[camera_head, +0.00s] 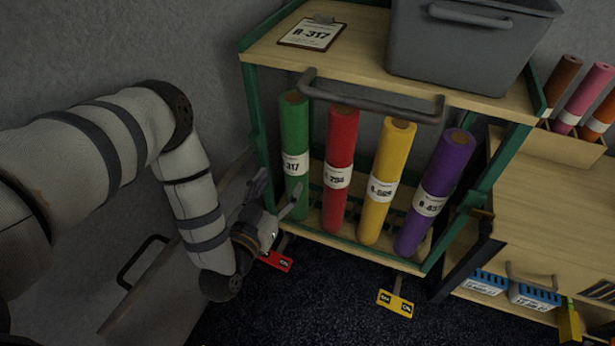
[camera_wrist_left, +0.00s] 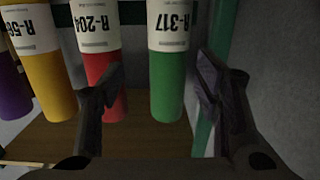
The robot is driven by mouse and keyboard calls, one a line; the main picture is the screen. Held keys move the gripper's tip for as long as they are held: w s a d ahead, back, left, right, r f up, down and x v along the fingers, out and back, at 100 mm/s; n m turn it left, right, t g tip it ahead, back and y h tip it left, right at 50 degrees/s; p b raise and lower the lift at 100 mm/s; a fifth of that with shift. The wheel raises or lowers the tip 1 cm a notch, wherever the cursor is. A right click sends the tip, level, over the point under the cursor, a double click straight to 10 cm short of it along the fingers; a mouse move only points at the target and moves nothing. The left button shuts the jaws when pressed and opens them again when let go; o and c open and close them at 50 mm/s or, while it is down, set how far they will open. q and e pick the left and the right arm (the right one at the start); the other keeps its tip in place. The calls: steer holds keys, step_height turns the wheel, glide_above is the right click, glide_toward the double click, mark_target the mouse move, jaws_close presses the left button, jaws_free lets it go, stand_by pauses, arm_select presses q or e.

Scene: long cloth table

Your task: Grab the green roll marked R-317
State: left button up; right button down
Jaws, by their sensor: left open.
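The green roll (camera_head: 295,135) stands upright at the left end of a row on the cart's lower shelf. Its white label reads R-317, upside down in the left wrist view (camera_wrist_left: 167,85). My left gripper (camera_head: 276,195) is open and low beside the green roll in the head view. In the wrist view its two fingers (camera_wrist_left: 158,80) are spread, with the green roll between them in the picture and the red roll (camera_wrist_left: 102,60) partly behind one finger. I cannot tell whether a finger touches the roll. My right gripper is not in view.
Red (camera_head: 339,150), yellow (camera_head: 388,185) and purple (camera_head: 435,190) rolls stand to the right. The cart has green posts and a grey handle (camera_head: 370,97). On its top (camera_head: 360,60) lie a clipboard (camera_head: 312,33) reading R-317 and a grey bin (camera_head: 460,45).

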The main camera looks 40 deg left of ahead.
mark_target(296, 167)
arm_select(q)
steer(key=shift+t+y, duration=0.4)
steer(key=b+x, duration=0.1)
steer(key=x, duration=0.3)
steer(key=b+x, duration=0.1)
steer(key=x, duration=0.3)
steer(key=a+b+x, duration=0.1)
steer(key=b+x, duration=0.1)
steer(key=x, duration=0.3)
steer(key=shift+r, duration=0.35)
jaws_close()
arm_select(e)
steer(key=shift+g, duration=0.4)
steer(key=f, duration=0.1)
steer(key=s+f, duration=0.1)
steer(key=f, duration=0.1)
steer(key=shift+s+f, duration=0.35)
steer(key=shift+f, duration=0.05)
